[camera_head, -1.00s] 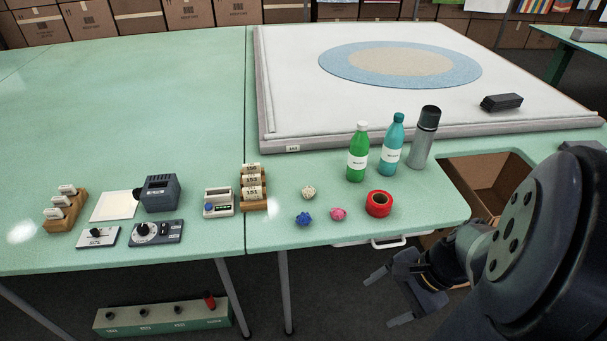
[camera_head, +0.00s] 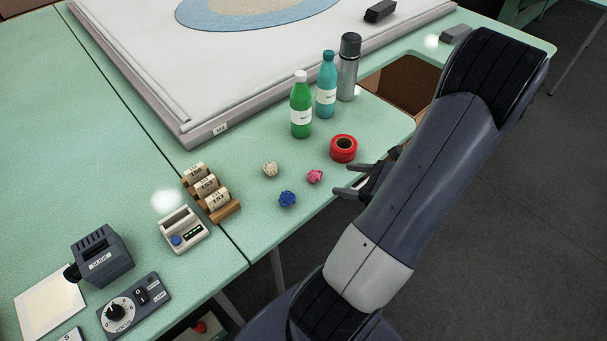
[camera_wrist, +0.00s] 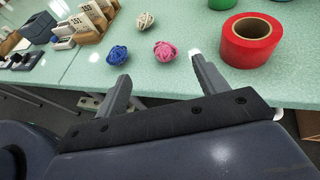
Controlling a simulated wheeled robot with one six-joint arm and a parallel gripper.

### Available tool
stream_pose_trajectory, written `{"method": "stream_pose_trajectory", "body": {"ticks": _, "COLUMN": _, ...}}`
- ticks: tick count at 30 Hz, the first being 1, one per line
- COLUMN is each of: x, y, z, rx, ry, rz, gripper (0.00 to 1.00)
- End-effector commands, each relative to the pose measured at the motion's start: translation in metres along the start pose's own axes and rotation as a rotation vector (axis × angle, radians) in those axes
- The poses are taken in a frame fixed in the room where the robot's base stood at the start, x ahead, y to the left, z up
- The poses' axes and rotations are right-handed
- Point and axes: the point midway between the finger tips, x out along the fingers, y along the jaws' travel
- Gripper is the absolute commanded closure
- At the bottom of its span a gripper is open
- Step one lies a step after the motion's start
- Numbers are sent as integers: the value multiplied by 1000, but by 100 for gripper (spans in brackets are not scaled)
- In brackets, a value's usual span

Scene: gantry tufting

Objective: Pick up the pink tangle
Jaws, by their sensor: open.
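The pink tangle (camera_head: 314,176) is a small ball of yarn on the green table near its front edge. In the wrist view the pink tangle (camera_wrist: 165,51) lies beyond the fingertips, between them from side to side. My gripper (camera_head: 345,179) is open and empty, to the right of the pink tangle and apart from it. In the wrist view my gripper (camera_wrist: 160,68) shows both fingers spread at the table edge.
A blue tangle (camera_head: 287,199) and a cream tangle (camera_head: 270,169) lie close to the left. A red tape roll (camera_head: 343,149) sits close behind on the right. Green (camera_head: 301,105) and teal (camera_head: 326,85) bottles and a grey flask (camera_head: 348,67) stand farther back.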

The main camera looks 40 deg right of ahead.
Motion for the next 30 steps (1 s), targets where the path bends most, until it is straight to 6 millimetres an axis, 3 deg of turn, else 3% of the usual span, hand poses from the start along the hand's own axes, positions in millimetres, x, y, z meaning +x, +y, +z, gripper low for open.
{"method": "stream_pose_trajectory", "body": {"ticks": 6, "x": 32, "y": 1, "z": 0, "rx": -1, "ry": 0, "rz": 7, "gripper": 32}}
{"method": "stream_pose_trajectory", "body": {"ticks": 14, "x": 50, "y": 0, "z": -3, "rx": -1, "ry": 2, "rz": 7, "gripper": 32}}
{"method": "stream_pose_trajectory", "body": {"ticks": 22, "x": 85, "y": -4, "z": -9, "rx": -2, "ry": 2, "rz": 8, "gripper": 32}}
{"method": "stream_pose_trajectory", "body": {"ticks": 30, "x": 93, "y": -4, "z": -10, "rx": -2, "ry": 3, "rz": 5, "gripper": 32}}
